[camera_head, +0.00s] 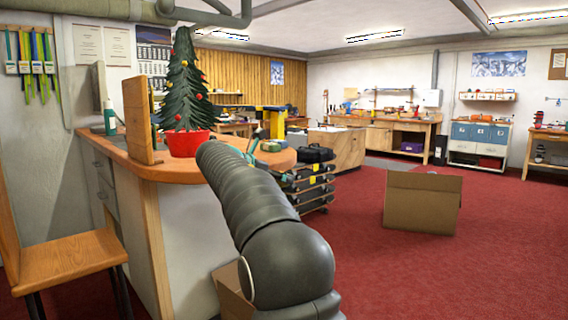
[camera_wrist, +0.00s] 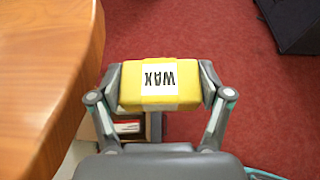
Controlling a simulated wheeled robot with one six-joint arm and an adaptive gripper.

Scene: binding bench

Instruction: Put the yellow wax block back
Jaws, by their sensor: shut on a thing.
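The yellow wax block (camera_wrist: 188,98) shows in the wrist view, with a white label reading WAX that appears upside down. My gripper (camera_wrist: 160,85) is shut on it, one finger at each short end. The block is held off the counter, just right of the curved edge of the wooden countertop (camera_wrist: 40,70), with red floor behind it. In the head view my arm reaches toward the rounded end of the same counter (camera_head: 276,158). I cannot make out the block there.
A Christmas tree in a red pot (camera_head: 186,142) and an upright wooden board (camera_head: 138,120) stand on the counter. Stacked dark trays (camera_head: 310,185) stand beyond its end. A cardboard box (camera_head: 422,205) is on the red carpet, which is open at right. A wooden chair (camera_head: 65,258) is at left.

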